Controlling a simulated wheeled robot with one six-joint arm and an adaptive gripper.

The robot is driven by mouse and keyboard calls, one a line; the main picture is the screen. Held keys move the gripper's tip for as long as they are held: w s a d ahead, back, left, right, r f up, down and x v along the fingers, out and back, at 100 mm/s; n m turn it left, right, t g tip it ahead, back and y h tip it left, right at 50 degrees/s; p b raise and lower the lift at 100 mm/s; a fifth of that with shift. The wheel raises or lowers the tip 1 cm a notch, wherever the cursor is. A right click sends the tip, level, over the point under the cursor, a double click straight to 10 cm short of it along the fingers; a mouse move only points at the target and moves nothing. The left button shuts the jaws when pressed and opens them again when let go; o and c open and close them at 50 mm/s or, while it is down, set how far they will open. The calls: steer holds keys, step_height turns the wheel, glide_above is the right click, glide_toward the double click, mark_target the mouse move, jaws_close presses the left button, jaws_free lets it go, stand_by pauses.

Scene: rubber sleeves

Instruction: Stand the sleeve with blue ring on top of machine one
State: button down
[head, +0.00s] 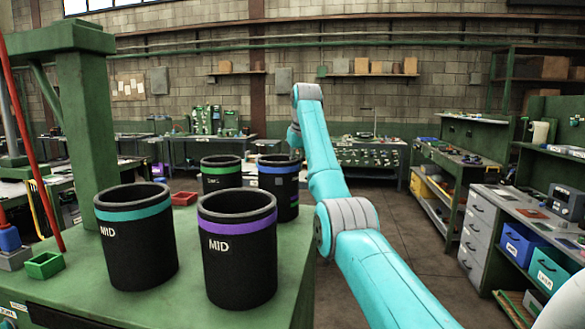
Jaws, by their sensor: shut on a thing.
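The sleeve with blue ring (279,190) is a black open cylinder with a blue band near its rim. It is upright at the far right of the green machine top (190,305); I cannot tell whether its base touches that surface. My turquoise arm rises from the lower right and bends down behind this sleeve's right rim. My gripper (296,154) is mostly hidden there and is shut on the sleeve's rim. I cannot read a label that marks which machine is machine one.
Black sleeves with a teal ring (137,250), a purple ring (238,262) and a green ring (221,180) stand close by. A green column (88,120) rises at the left. A small green bin (44,265) lies near it. Open floor (390,230) is right of my arm.

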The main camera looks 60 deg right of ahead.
steer(key=shift+f, duration=0.25)
steer(key=c, duration=1.3)
jaws_free()
steer(key=shift+f, duration=0.1)
